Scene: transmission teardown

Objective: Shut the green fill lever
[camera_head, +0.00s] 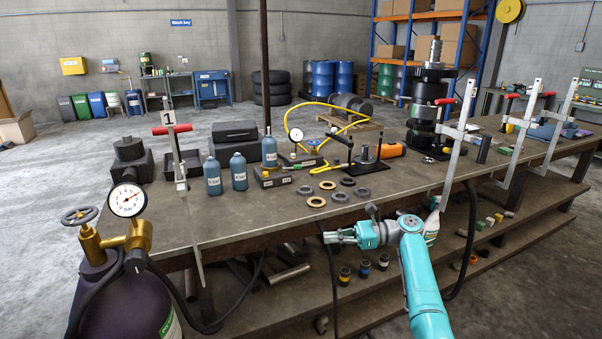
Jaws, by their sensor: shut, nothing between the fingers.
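My teal arm reaches in from the bottom right, and my gripper (332,237) points left in front of the bench's front edge. Its fingers are shut with nothing between them. I cannot clearly make out a green fill lever. My gripper is apart from both.
The bench (250,222) holds bottles (213,177), several rings (327,185), a black stacked assembly (428,105) and tall clamps (455,150) along its front edge. A purple gas cylinder (125,305) with a gauge (127,200) stands front left. A lower shelf (420,268) holds small parts.

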